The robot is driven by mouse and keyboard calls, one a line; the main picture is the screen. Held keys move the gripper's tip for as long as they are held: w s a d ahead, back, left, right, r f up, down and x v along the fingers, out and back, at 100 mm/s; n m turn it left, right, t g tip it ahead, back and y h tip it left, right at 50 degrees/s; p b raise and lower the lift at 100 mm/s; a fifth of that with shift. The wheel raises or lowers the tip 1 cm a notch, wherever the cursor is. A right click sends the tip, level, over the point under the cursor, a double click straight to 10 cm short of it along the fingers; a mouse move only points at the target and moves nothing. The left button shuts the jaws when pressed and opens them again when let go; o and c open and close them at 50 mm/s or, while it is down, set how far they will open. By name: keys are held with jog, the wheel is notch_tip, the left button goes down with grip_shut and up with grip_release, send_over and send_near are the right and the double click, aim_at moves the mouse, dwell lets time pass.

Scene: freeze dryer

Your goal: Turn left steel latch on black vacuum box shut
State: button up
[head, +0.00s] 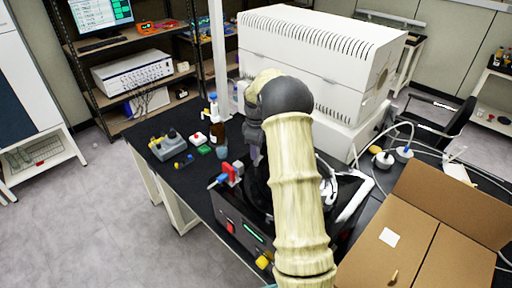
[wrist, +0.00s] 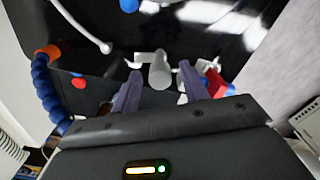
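The black vacuum box (head: 232,212) stands on the dark bench, with a red switch and green display on its front. My arm hides much of its top. My gripper (head: 257,160) is above the box's back left part, pointing down. In the wrist view its two purple-grey fingers (wrist: 160,72) are spread. A light grey metal cylinder (wrist: 160,76) shows between them, with gaps on both sides; it looks like part of a latch, but I cannot tell which one. A pale bracket (wrist: 143,58) lies just beyond it. The left latch is not clearly visible in the head view.
A red and blue fitting (head: 232,171) is close to my gripper on the left. Bottles (head: 217,134) and small items stand behind it.

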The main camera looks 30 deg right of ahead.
jog(key=c, duration=0.9)
jog(key=shift+o, duration=0.2)
jog(key=shift+m, duration=0.4)
jog(key=m, duration=0.4)
jog(key=shift+w+r, duration=0.1)
jog(key=m, duration=0.4)
jog(key=shift+m, duration=0.4)
jog(key=m, duration=0.4)
jog(key=shift+r+m, duration=0.1)
jog(key=shift+m, duration=2.1)
jog(key=shift+w, duration=0.1)
